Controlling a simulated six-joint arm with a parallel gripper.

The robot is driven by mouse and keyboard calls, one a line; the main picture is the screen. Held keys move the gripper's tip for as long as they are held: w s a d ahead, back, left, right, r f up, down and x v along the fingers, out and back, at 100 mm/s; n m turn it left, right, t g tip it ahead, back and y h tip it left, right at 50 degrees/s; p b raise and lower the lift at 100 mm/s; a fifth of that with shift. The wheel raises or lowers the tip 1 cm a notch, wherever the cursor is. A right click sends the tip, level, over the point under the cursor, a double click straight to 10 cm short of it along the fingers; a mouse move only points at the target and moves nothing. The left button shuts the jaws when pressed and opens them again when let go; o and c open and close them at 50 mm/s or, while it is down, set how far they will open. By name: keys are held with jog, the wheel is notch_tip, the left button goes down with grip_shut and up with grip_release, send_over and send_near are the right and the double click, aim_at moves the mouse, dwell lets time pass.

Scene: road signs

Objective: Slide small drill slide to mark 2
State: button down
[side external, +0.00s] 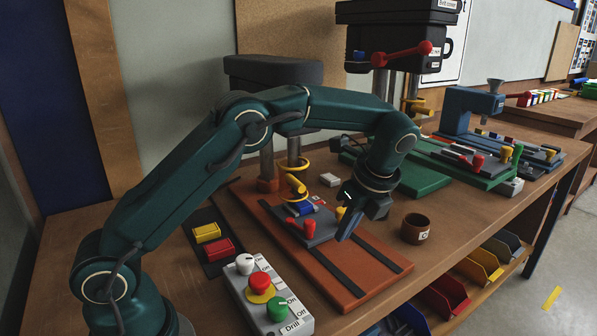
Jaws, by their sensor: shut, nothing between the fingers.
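A small grey slide plate (318,238) sits on an orange-red base (330,278) with dark rails. It carries red pegs (309,228), a blue cylinder (301,209) and a yellow knob (340,213). I take it for the small drill slide, but no name on it is readable. My gripper (345,230) points down at the right end of this plate, beside the yellow knob, and hides part of that end. Its fingers are shut with nothing between them. Whether they touch the plate or knob I cannot tell. No mark 2 is readable.
A control box (268,296) labelled Drill stands at the front, with a red and yellow blocks tray (212,242) behind it. A brown cup (416,229) stands just right of the gripper. A green base (424,178) and blue machine (472,112) are farther right.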

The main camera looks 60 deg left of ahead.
aim_at(308, 221)
jog(key=x, duration=0.7)
jog(key=shift+a+f, duration=0.1)
jog(key=shift+f, duration=0.05)
jog(key=shift+a, duration=2)
jog(key=shift+a, duration=2.7)
